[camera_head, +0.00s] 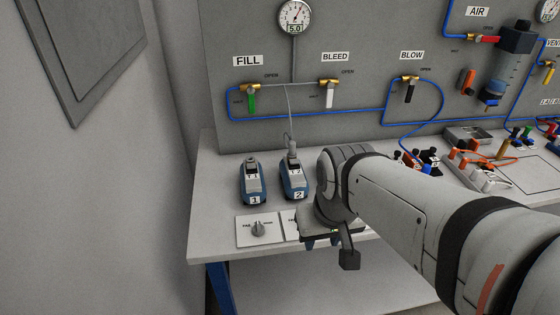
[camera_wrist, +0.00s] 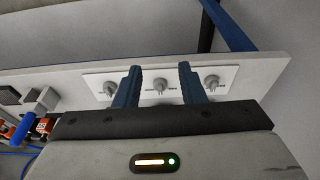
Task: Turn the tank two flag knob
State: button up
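Two blue-and-grey devices stand on the bench, marked 1 (camera_head: 253,183) and 2 (camera_head: 294,180). In front of them, a white panel with a grey flag knob (camera_head: 258,229) shows in the head view; the panel continues right, hidden behind my arm. The wrist view shows three grey knobs on white panels: a left knob (camera_wrist: 110,89), a middle knob (camera_wrist: 160,86) and a right knob (camera_wrist: 211,83). My gripper (camera_wrist: 159,72) is open, its blue fingers on either side of the middle knob. I cannot tell whether they touch it. The labels are too small to read.
The bench top (camera_head: 225,160) is clear at its left end. A grey board behind carries blue tubing (camera_head: 310,120), valves and a gauge (camera_head: 295,17). Connectors and orange cables (camera_head: 478,160) lie to the right of my arm. A blue bench leg (camera_head: 220,288) stands below the left edge.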

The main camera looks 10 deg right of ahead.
jog(key=shift+o, duration=0.7)
jog(key=shift+w+d, duration=0.1)
jog(key=shift+o, duration=0.7)
jog(key=shift+w, duration=0.3)
jog(key=w+f+n+g+b, duration=0.1)
jog(key=w+n, duration=0.1)
jog(key=w, duration=0.2)
jog(key=w+d+n+g, duration=0.1)
jog(key=w+n, duration=0.1)
jog(key=w, duration=0.3)
jog(key=w+f+n+b, duration=0.1)
jog(key=w+n, duration=0.1)
jog(key=w, duration=0.2)
jog(key=shift+w+d+f+g+y+b, duration=0.2)
jog(key=shift+w+f+g+y+b, duration=0.1)
jog(key=shift+g+b, duration=0.1)
jog(key=shift+w+f+n, duration=0.2)
jog(key=shift+n, duration=0.1)
jog(key=shift+f, duration=0.35)
jog(key=f, duration=0.6)
jog(key=shift+s+a+f, duration=0.15)
jog(key=shift+a+f, duration=0.1)
jog(key=shift+f, duration=0.15)
jog(key=shift+c, duration=0.2)
jog(key=c, duration=0.9)
